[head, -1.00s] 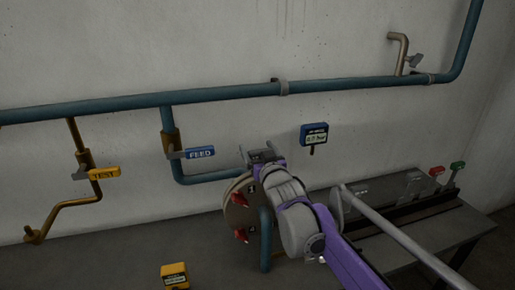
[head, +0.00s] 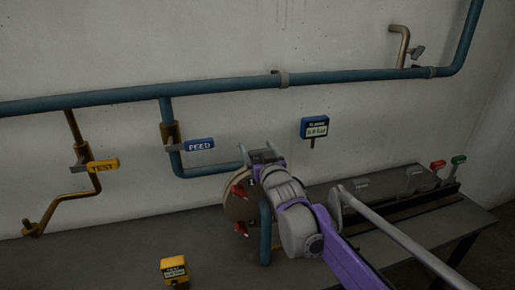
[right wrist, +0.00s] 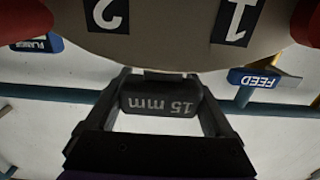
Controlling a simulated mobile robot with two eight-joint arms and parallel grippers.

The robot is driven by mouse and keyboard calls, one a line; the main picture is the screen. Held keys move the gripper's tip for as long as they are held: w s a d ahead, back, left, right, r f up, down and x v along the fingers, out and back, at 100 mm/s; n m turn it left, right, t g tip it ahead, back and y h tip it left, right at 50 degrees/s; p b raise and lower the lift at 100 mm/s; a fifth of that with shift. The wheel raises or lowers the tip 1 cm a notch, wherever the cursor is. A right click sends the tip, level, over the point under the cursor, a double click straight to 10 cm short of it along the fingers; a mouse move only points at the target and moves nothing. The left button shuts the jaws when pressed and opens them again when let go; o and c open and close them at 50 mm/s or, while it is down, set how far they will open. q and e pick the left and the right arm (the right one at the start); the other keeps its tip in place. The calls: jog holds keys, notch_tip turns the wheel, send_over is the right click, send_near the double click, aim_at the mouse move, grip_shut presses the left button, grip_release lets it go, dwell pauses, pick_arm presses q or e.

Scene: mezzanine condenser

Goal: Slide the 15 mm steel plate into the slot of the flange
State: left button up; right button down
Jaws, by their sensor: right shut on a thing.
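The round flange (head: 237,207) hangs on a blue pipe at the middle of the head view, with red fasteners on its face. In the right wrist view its tan disc (right wrist: 165,40) fills the top, with labels 1 and 2. My right gripper (head: 262,156) is above the flange's top edge. In the right wrist view this gripper (right wrist: 162,92) is shut on the dark tab of the 15 mm steel plate (right wrist: 160,101). The tab is close against the flange rim. The rest of the plate is hidden, so its depth in the slot cannot be told. My left gripper is out of view.
A bench (head: 110,250) runs along the wall, with a rack (head: 415,203) at right holding grey pieces and red and green tabs. A yellow box (head: 174,270) stands at front. Blue FEED (head: 200,144) and yellow TEST (head: 103,166) valve handles and a blue gauge (head: 314,127) are nearby.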

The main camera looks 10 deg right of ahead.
jog(key=shift+f, duration=0.1)
grip_release()
jog(key=shift+s, duration=0.1)
jog(key=s, duration=1)
jog(key=shift+s+d+b, duration=0.15)
jog(key=shift+s+b, duration=0.15)
jog(key=shift+s, duration=0.05)
jog(key=shift+f, duration=0.15)
jog(key=s+f+g+p, duration=0.3)
jog(key=s+f+g, duration=0.9)
jog(key=s+f, duration=1.4)
jog(key=shift+s+g+h, duration=0.3)
jog(key=shift+s, duration=0.55)
